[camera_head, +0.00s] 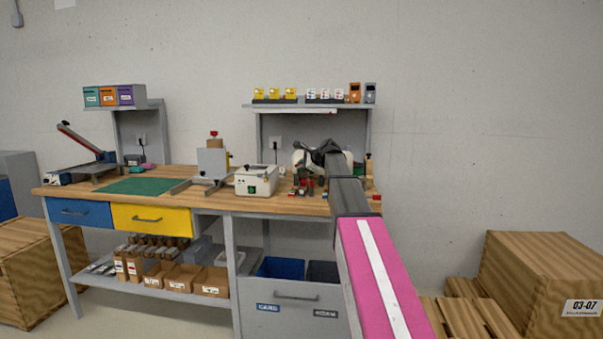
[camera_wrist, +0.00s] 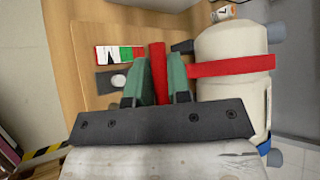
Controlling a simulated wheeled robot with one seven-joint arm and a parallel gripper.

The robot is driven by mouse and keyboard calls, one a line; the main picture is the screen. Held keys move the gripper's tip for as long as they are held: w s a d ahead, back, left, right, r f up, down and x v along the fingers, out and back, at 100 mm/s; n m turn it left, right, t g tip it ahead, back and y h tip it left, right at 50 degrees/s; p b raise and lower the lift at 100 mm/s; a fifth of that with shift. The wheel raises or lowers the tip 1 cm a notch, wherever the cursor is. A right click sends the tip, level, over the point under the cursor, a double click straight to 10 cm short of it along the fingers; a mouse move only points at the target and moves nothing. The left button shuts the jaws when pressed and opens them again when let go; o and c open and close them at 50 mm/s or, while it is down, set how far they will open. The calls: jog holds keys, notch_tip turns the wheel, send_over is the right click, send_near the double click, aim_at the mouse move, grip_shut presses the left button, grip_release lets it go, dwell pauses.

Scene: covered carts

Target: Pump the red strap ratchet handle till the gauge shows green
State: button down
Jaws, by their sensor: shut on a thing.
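In the wrist view, the red ratchet handle (camera_wrist: 158,52) stands between the green fingers of my gripper (camera_wrist: 162,72), which is shut on it. The red strap (camera_wrist: 232,66) runs across a cream cylinder (camera_wrist: 228,38) to the right of the fingers. A gauge strip (camera_wrist: 120,54) with white, green and red parts lies left of the handle; its reading is too small to tell. In the head view my arm hides most of the cylinder and the handle at the bench's right end.
The wooden workbench (camera_head: 225,205) carries a white box device (camera_head: 256,180) left of my arm and a green mat (camera_head: 135,186) farther left. A shelf (camera_head: 290,105) with small items hangs above. Wooden crates (camera_head: 545,275) stand at the right.

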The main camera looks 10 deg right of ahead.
jog(key=shift+w+d+r, duration=0.25)
jog(key=shift+w+r, duration=0.15)
jog(key=shift+w, duration=0.3)
jog(key=c, duration=1.4)
grip_release()
jog(key=shift+s, duration=0.1)
jog(key=v, duration=1)
jog(key=shift+s+d+r, duration=0.15)
jog(key=shift+s, duration=0.05)
